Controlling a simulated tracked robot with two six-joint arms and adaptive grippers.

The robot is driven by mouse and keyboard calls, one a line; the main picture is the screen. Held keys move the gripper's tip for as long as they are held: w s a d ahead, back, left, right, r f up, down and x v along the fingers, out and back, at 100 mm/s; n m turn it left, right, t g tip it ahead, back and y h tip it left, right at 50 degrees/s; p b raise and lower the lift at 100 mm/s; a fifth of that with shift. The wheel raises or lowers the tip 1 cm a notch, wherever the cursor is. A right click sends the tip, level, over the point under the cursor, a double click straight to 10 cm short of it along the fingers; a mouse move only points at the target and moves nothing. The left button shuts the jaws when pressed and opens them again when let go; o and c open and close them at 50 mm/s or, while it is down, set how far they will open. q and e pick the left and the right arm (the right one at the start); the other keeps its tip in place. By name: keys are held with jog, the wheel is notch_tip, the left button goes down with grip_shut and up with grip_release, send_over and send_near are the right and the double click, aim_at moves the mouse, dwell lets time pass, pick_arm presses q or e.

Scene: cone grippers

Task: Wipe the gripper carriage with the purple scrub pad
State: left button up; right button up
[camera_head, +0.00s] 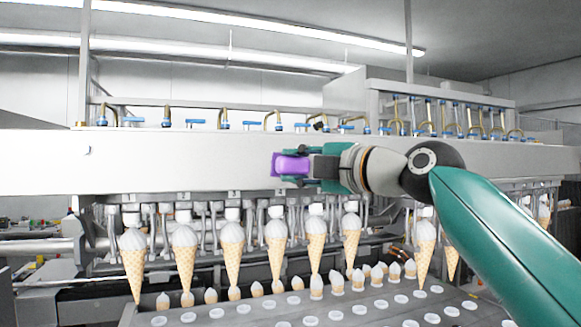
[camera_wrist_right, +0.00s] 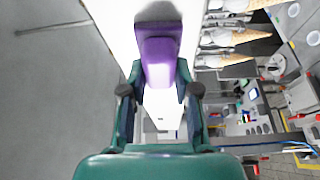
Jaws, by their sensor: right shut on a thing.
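The purple scrub pad (camera_head: 291,165) is held between the fingers of my right gripper (camera_head: 296,166), in front of the carriage's white face. In the wrist view the pad (camera_wrist_right: 159,52) sits between the fingertips of the right gripper (camera_wrist_right: 158,85), with the white carriage face (camera_wrist_right: 120,22) behind it. The gripper carriage (camera_head: 180,160) is a long white beam across the head view. Whether the pad touches its face, I cannot tell. My right arm covers part of the carriage at the right. My left gripper is not in view.
Several ice cream cones (camera_head: 232,250) hang in a row below the carriage. A tray with round holes (camera_head: 260,312) lies beneath them. Brass and blue fittings (camera_head: 222,120) line the carriage's top edge. Ceiling lights run above.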

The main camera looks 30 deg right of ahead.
jog(key=shift+s+d, duration=0.2)
jog(key=shift+d, duration=0.5)
jog(key=shift+s+d, duration=0.2)
jog(key=shift+d, duration=0.45)
jog(key=shift+w, duration=0.1)
jog(key=shift+w+a, duration=0.3)
jog(key=shift+a, duration=0.7)
jog(key=shift+w+a, duration=0.25)
jog(key=shift+a, duration=0.7)
jog(key=shift+s+a+f, duration=0.1)
jog(key=shift+s+a, duration=0.05)
jog(key=shift+s, duration=0.3)
jog(key=s, duration=0.2)
jog(key=s+a+b, duration=0.1)
jog(key=s, duration=0.1)
jog(key=shift+s+b, duration=0.1)
jog(key=shift+b, duration=0.2)
jog(key=shift+s, duration=0.3)
